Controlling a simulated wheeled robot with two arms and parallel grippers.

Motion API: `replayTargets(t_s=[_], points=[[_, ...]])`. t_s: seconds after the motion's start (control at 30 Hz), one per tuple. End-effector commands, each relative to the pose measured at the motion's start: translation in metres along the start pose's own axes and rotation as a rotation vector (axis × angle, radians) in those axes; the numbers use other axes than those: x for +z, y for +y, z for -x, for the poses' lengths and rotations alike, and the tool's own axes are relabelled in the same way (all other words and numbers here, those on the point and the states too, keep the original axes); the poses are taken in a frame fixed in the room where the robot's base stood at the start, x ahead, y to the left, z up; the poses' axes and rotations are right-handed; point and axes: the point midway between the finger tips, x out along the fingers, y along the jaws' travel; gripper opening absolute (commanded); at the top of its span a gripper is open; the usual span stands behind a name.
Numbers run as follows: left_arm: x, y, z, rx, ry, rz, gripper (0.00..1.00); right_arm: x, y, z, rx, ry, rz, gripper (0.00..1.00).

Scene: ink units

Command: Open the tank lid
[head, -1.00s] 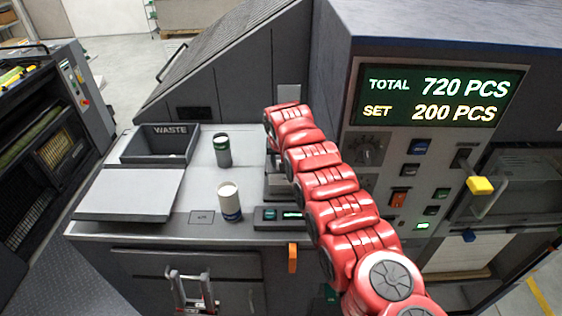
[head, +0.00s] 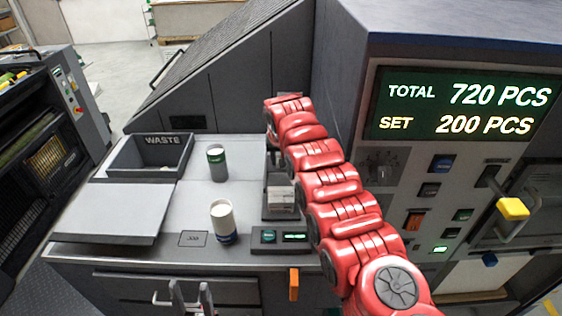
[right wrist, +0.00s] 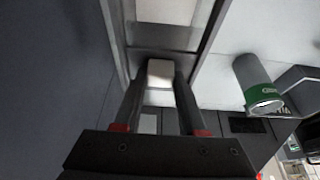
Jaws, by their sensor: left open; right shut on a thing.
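A small dark grey unit (head: 280,212) with a pale block on top stands on the grey worktop, beside my red right arm; I take it for the tank. I cannot tell its lid's position. In the head view the arm hides my right gripper. In the right wrist view my right gripper (right wrist: 158,100) is shut on a small pale block (right wrist: 160,73), with a dark grey frame (right wrist: 205,40) around it; I cannot tell whether this is the lid's handle. My left gripper (head: 190,296) is open and empty, low in front of the cabinet.
A WASTE bin (head: 150,157) and a flat grey panel (head: 115,212) are further left. A counter display (head: 463,107) is at the right.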

Motion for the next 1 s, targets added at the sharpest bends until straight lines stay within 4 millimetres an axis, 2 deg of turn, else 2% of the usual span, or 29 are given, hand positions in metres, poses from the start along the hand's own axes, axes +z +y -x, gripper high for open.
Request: replayTargets(t_s=[0.07,0.1,0.23,0.57,0.77,0.9,1.0], points=[[0.0,0.0,-0.001,0.0,0.0,0.0,0.5,-0.003,0.0,0.003,-0.001,0.006,-0.001,0.0],[0.0,0.0,-0.001,0.0,0.0,0.0,0.5,-0.003,0.0,0.003,-0.001,0.006,0.0,0.45],[0.0,0.0,-0.001,0.0,0.0,0.0,0.5,-0.002,0.0,0.003,0.0,0.004,0.0,0.69],[0.0,0.0,0.001,0.0,0.0,0.0,0.5,-0.001,0.0,0.002,0.0,0.001,-0.001,0.7],[0.003,0.001,0.017,0.0,0.0,0.0,0.5,-0.002,0.001,0.009,-0.001,0.004,-0.003,0.7],[0.006,0.002,0.036,0.0,0.0,0.0,0.5,0.001,0.002,0.025,-0.001,0.007,-0.003,0.7],[0.007,0.002,0.042,0.0,0.0,0.0,0.5,-0.001,-0.001,0.052,-0.004,0.008,-0.002,0.7]])
